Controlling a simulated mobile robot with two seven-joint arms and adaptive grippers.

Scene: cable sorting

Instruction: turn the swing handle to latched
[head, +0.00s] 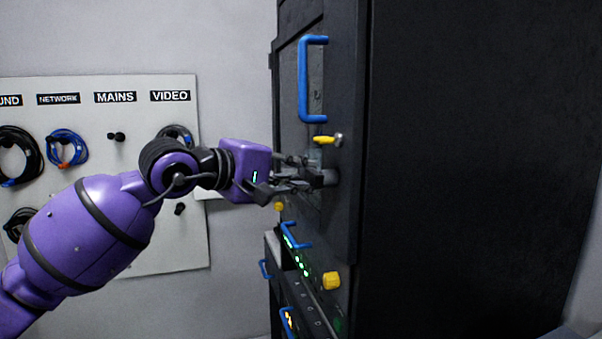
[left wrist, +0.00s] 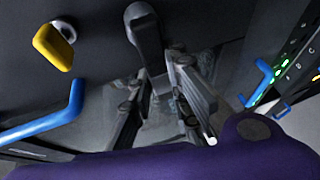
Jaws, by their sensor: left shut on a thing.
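My left gripper (head: 308,182) reaches in from the left to the front of the black rack cabinet (head: 440,150). It is shut on the dark swing handle (head: 329,178), whose rounded pivot end shows on the cabinet's front. In the left wrist view the handle (left wrist: 145,30) comes down from the top, with its lower part between the fingers of my gripper (left wrist: 165,105). The fingers hide part of the handle, and I cannot tell its exact angle. My right gripper is in neither view.
A blue pull handle (head: 302,80) and a yellow knob (head: 326,139) are above my gripper on the cabinet. Rack units with green lights and another yellow knob (head: 332,281) are below. A white board (head: 110,220) with hung cables stands behind my arm.

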